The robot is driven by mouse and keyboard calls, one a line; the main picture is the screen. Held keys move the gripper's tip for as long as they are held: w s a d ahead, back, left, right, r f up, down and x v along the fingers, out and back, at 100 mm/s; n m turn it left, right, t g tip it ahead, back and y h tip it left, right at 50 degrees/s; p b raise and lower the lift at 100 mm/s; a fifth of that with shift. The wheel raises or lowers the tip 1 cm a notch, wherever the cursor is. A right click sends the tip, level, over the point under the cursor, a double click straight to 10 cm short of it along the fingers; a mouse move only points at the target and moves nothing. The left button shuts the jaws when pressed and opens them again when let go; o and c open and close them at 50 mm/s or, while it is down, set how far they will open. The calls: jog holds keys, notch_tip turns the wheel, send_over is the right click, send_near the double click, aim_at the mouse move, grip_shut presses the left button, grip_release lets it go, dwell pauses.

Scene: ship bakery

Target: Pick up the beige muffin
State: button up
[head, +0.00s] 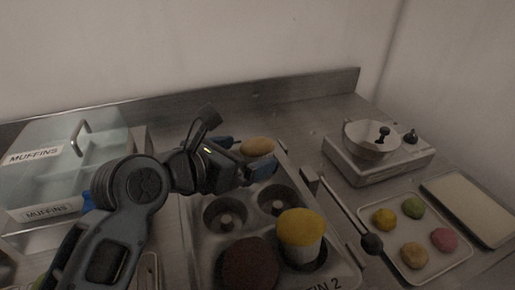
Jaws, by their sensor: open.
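The beige muffin (257,146) shows only its rounded tan top, at the far end of the muffin tin (346,262). My gripper hides its lower part. My gripper (246,157) is open, close beside the muffin, with one dark finger in front of it and a blue-dark part to its left. I cannot tell whether the fingers touch it. A yellow-topped muffin (301,228) in a pale wrapper and a dark brown muffin (250,264) sit in the near cups of the tin. Two cups in the middle are empty.
A clear lidded case (95,150) labelled MUFFINS stands at left. A scale with a bowl (372,138) is at back right. A tray (405,209) with several coloured balls and a pale board (468,206) lie at right. A rod with a dark knob (371,243) lies by the tin.

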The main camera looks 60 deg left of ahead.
jog(key=shift+x, duration=1.5)
jog(key=shift+c, duration=0.2)
jog(key=c, duration=0.7)
jog(key=shift+c, duration=0.5)
jog(key=shift+r, duration=0.15)
